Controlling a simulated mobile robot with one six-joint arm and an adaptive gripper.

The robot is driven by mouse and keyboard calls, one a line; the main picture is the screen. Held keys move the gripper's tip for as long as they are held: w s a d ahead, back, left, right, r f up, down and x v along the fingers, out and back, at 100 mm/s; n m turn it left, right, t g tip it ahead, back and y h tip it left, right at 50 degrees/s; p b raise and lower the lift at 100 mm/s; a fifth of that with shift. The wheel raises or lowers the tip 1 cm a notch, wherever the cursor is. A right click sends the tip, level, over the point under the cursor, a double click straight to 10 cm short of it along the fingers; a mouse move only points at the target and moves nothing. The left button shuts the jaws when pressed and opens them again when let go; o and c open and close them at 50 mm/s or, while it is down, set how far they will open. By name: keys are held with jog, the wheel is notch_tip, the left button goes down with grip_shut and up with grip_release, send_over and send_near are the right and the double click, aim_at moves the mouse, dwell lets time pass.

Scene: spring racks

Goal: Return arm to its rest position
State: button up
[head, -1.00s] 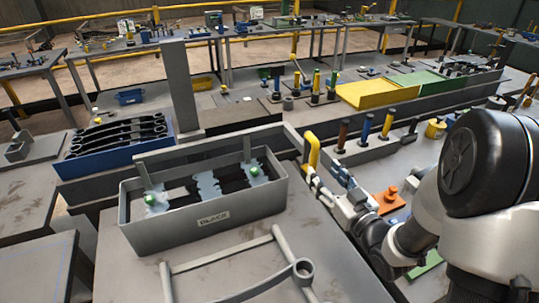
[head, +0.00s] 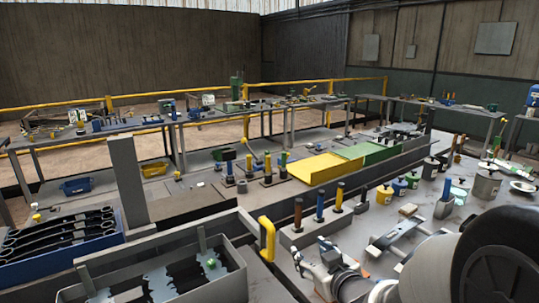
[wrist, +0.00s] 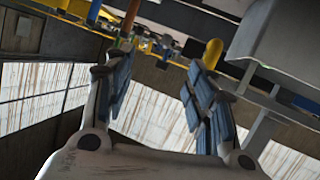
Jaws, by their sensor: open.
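My gripper (wrist: 160,95) is open in the wrist view, with its two blue-padded fingers apart and nothing between them. In the head view my gripper (head: 325,262) is at the lower middle, over the grey bench to the right of the grey bin (head: 238,268). The bin holds dark and pale blue-grey parts and a green-topped piece. A yellow bent bar (head: 267,238) stands between the bin and my gripper. In the wrist view a yellow rounded post (wrist: 212,53) shows beyond the fingers. My arm fills the lower right of the head view.
A blue tray (head: 60,250) of black springs stands at the left. A rack with brown, blue and yellow posts (head: 319,207) stands behind my gripper. Yellow (head: 322,168) and green (head: 366,152) trays lie farther back. Pots and cylinders (head: 486,184) stand at the right.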

jog(key=s+d+r+m+g+h, duration=0.2)
jog(key=s+d, duration=0.1)
jog(key=s, duration=0.4)
jog(key=s+d+r+m+g+h, duration=0.2)
jog(key=s+d+h, duration=0.15)
jog(key=s, duration=0.25)
jog(key=s+a+f+m+g+y, duration=0.1)
jog(key=s+g, duration=0.4)
jog(key=s, duration=1.3)
jog(key=shift+s+a+f, duration=0.2)
jog(key=shift+a, duration=0.45)
